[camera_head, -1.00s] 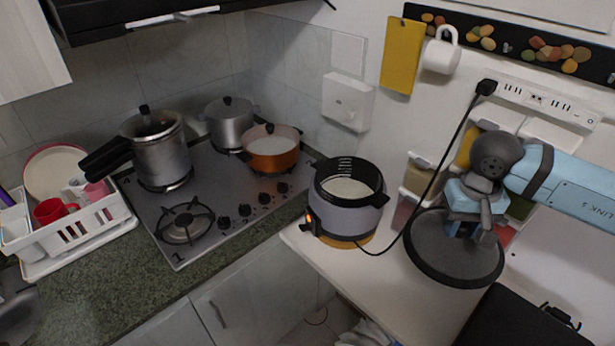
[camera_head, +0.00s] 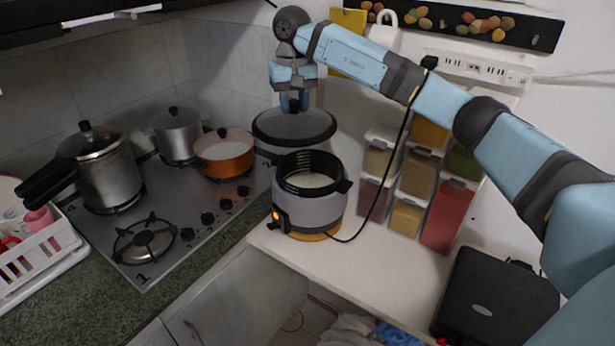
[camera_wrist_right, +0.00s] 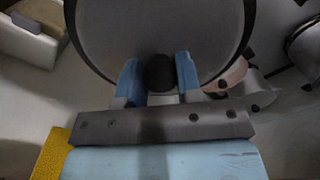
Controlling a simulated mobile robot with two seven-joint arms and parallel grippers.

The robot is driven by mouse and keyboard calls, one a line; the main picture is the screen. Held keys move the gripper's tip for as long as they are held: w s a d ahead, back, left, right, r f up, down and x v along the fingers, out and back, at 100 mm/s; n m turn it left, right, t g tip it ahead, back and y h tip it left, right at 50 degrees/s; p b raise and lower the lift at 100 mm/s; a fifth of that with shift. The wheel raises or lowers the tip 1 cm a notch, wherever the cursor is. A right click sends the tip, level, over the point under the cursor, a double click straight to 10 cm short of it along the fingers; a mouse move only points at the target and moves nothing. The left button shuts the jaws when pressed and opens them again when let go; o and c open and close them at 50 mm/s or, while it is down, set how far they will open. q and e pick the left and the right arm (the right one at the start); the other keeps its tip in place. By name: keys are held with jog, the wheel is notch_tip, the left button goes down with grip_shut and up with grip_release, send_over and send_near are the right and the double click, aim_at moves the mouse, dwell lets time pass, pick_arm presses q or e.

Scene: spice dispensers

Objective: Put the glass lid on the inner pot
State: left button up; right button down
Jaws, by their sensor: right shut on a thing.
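The glass lid (camera_head: 294,128) is dark and round and hangs in the air behind and slightly above the pot. My right gripper (camera_head: 294,104) is shut on its knob. In the right wrist view the knob (camera_wrist_right: 159,73) sits between the two blue fingers, and the lid (camera_wrist_right: 158,25) spreads beyond them. The inner pot (camera_head: 309,180) is inside the grey electric cooker (camera_head: 322,209), which stands open on the white counter with its orange light on. The lid's near edge appears just above the cooker's back rim in the picture. My left gripper is not in view.
Spice dispensers (camera_head: 418,175) stand against the wall right of the cooker. A black cable (camera_head: 383,190) runs from the cooker to the power strip (camera_head: 478,68). An orange pot (camera_head: 225,157) and a metal pot (camera_head: 178,137) stand on the stove to the left. A black case (camera_head: 495,299) is at front right.

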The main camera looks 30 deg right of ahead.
aim_at(310, 107)
jog(key=shift+m, duration=0.5)
jog(key=d+r, duration=0.1)
jog(key=d, duration=0.1)
jog(key=w+d+r+b, duration=0.1)
jog(key=d, duration=0.1)
jog(key=w+d+r, duration=0.1)
jog(key=d, duration=0.1)
jog(key=shift+w+r, duration=0.15)
jog(key=shift+r, duration=0.2)
notch_tip(310, 107, down, 20)
jog(key=p, duration=0.1)
jog(key=shift+r, duration=0.2)
jog(key=c, duration=0.8)
grip_release()
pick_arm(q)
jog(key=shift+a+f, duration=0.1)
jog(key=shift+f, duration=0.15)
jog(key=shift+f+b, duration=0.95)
pick_arm(e)
notch_tip(310, 107, up, 12)
